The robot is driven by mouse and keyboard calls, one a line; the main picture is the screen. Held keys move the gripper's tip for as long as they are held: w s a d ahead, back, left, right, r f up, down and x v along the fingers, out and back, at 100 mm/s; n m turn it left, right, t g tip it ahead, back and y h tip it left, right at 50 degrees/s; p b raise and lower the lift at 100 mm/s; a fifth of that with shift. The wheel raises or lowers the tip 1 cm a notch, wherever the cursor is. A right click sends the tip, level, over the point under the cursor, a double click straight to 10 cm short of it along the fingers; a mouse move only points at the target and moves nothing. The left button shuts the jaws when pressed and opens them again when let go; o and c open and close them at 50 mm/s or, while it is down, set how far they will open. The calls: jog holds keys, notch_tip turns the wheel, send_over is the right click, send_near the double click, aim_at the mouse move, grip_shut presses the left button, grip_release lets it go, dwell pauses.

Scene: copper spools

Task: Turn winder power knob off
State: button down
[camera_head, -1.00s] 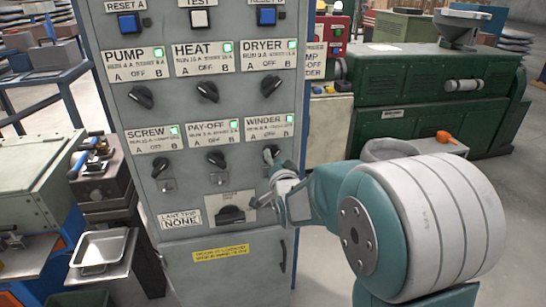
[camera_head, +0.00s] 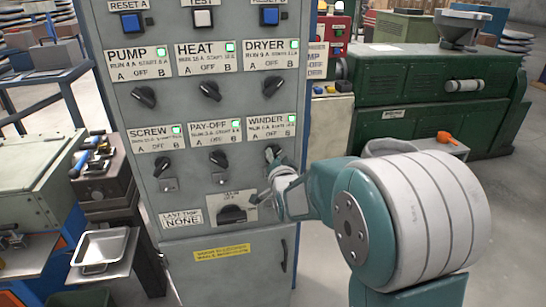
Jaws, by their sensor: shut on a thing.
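The grey control cabinet (camera_head: 200,130) stands in front of me with two rows of labelled black knobs. The winder knob (camera_head: 272,152) sits under the WINDER label (camera_head: 270,127), lower row, right end; the small lamp on that label glows green. My gripper (camera_head: 272,163) is at this knob, with its fingers shut on it. The fingers and wrist cover much of the knob, so its pointer direction cannot be read. My arm reaches in from the right.
The pay-off knob (camera_head: 218,158) is close to the left of my gripper. A larger black switch (camera_head: 232,214) sits just below. Pump, heat and dryer knobs are above, all with green lamps. Green machinery (camera_head: 430,105) stands behind at the right.

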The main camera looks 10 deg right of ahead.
jog(key=n, duration=0.4)
jog(key=shift+d, duration=0.1)
jog(key=shift+n, duration=2.2)
jog(key=shift+r, duration=0.1)
jog(key=c, duration=0.6)
grip_release()
